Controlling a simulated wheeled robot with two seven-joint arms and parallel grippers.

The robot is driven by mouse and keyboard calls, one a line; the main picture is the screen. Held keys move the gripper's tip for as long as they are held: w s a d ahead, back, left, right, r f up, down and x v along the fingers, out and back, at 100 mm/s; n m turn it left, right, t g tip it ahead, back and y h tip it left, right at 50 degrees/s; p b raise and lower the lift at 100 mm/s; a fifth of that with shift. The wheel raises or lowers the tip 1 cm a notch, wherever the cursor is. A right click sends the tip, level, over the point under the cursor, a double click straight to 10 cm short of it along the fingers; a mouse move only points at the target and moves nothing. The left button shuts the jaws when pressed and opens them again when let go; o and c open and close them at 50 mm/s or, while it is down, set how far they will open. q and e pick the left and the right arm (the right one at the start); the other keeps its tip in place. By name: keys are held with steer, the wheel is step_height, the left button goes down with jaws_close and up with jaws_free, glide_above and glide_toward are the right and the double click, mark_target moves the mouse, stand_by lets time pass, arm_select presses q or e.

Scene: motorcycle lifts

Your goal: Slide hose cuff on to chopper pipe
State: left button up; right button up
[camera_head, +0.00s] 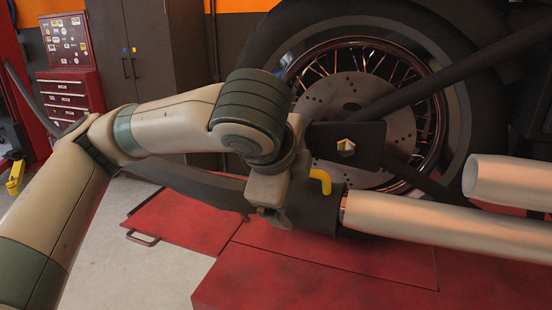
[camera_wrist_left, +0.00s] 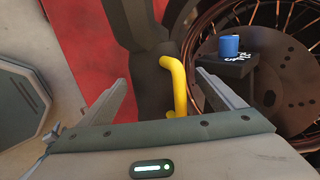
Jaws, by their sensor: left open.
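The black hose cuff (camera_head: 318,212) with its yellow bent handle (camera_head: 321,180) is at the left end of the lower chopper pipe (camera_head: 430,220). I cannot tell how far the cuff goes over the pipe. The dark hose (camera_head: 205,186) runs left from it behind my arm. My left gripper (camera_head: 276,208) is at the cuff's near side, partly hiding it. In the left wrist view, the open fingers (camera_wrist_left: 164,84) stand either side of the yellow handle (camera_wrist_left: 179,84), which is closer to the right finger. The dark cuff (camera_wrist_left: 150,88) lies behind. My right gripper is not in view.
A second pipe (camera_head: 510,183) ends above the lower one at the right. The spoked wheel (camera_head: 385,75) and a dark bracket (camera_head: 368,138) stand close behind the cuff. The red lift (camera_head: 320,270) lies below. Grey floor (camera_head: 150,270) is clear at left.

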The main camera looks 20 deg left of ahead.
arm_select(q)
steer(key=v, duration=1.3)
steer(key=shift+s, duration=0.25)
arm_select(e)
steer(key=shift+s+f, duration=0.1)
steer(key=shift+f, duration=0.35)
arm_select(q)
steer(key=shift+r, duration=0.1)
